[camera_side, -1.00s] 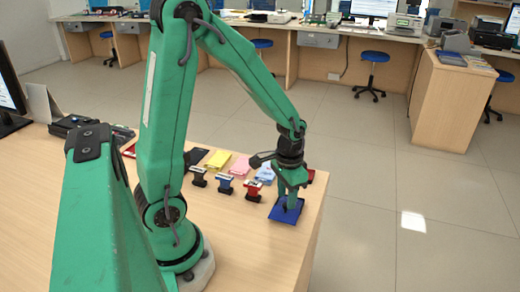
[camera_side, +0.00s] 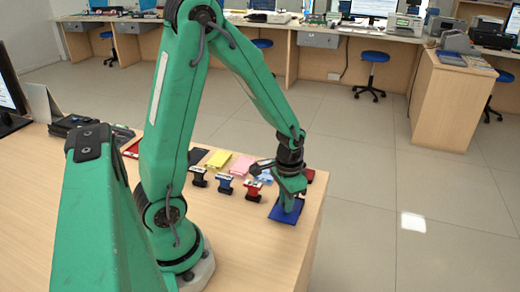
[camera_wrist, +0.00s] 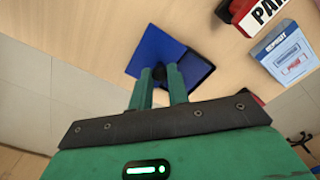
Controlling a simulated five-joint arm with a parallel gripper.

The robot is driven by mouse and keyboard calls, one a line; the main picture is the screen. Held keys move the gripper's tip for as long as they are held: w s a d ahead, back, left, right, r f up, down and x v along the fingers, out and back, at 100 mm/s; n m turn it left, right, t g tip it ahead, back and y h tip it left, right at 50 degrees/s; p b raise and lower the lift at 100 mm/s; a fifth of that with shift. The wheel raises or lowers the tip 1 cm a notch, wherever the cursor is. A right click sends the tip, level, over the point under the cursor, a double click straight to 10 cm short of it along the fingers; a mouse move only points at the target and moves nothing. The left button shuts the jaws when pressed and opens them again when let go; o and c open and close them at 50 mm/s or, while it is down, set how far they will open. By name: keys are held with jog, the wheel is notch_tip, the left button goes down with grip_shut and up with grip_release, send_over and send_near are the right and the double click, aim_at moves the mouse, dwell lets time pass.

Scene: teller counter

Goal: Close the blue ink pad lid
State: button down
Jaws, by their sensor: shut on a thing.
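The blue ink pad sits near the right end of the counter in the side view, with its blue lid (camera_side: 280,213) showing around my fingers. In the wrist view the flat blue lid (camera_wrist: 156,48) lies folded out beside the dark pad base (camera_wrist: 199,71). My gripper (camera_side: 287,208) points down at it. In the wrist view my gripper (camera_wrist: 168,73) has both fingertips close together at the lid's near edge, shut on the lid beside a small dark round knob. The fingers hide part of the lid and base.
Black, blue and red stamps (camera_side: 253,190) stand in a row left of the pad. Yellow and pink paper pads (camera_side: 241,166) lie behind them. A red object (camera_side: 309,176) is just behind my gripper. The counter's right edge is close by.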

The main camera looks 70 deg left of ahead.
jog(key=shift+a, duration=0.1)
jog(key=shift+w+a, duration=2.2)
jog(key=shift+w, duration=0.1)
jog(key=c, duration=1.3)
grip_release()
jog(key=shift+c, duration=0.2)
jog(key=shift+r, duration=0.1)
notch_tip(320, 180, up, 8)
